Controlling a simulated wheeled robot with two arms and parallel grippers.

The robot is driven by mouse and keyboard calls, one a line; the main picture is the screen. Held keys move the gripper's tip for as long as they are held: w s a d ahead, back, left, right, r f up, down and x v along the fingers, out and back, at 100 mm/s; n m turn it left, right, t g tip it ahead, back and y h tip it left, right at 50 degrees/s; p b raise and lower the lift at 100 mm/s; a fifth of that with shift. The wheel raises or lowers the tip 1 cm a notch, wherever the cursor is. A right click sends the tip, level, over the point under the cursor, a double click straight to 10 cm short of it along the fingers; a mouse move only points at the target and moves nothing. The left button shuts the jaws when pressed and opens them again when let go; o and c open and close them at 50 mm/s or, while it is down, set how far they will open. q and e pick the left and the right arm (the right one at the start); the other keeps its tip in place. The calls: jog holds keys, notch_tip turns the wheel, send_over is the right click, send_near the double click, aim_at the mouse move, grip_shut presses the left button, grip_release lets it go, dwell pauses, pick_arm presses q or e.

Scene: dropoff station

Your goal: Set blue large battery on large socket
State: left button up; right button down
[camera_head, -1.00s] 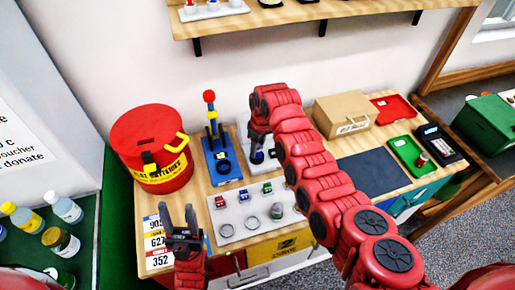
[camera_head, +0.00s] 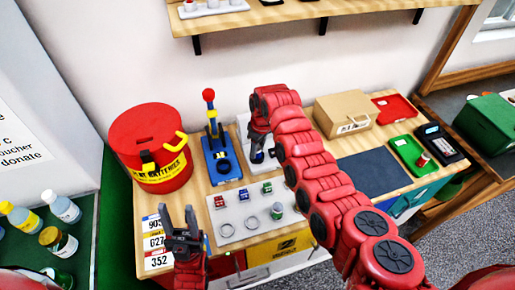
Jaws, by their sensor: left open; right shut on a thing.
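A light grey socket board (camera_head: 238,212) lies on the table. Its back row holds small red, blue and green pieces. Its front row has two empty round sockets, a left one (camera_head: 226,230) and a middle one (camera_head: 251,222), and a green-and-grey cylinder (camera_head: 277,211) at the right. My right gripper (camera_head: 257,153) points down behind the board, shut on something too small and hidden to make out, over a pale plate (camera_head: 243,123). I cannot clearly see a large blue battery. My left gripper (camera_head: 178,213) is open and empty at the table's front left, left of the board.
A blue stand with a red-topped lever (camera_head: 220,160) stands left of my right gripper. A red battery bin (camera_head: 148,135) is at the back left. A cardboard box (camera_head: 345,108), a dark mat (camera_head: 370,172) and a green tray (camera_head: 408,153) are to the right. My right arm crosses the table's middle.

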aim_at(260, 148)
jog(key=shift+f, duration=0.1)
jog(key=c, duration=0.8)
grip_release()
jog(key=shift+o, duration=0.2)
jog(key=shift+s+d+r+p, duration=0.1)
jog(key=shift+r+p, duration=0.4)
jog(key=shift+r, duration=1.05)
jog(key=shift+s+d+r, duration=0.1)
jog(key=shift+d+r, duration=0.05)
jog(key=shift+r, duration=1.1)
jog(key=shift+s+d+r, duration=0.1)
jog(key=shift+d+r, duration=0.05)
jog(key=shift+r, duration=1.05)
jog(key=shift+s+d+r+p, duration=0.1)
jog(key=shift+r+p, duration=0.3)
jog(key=shift+r, duration=1.1)
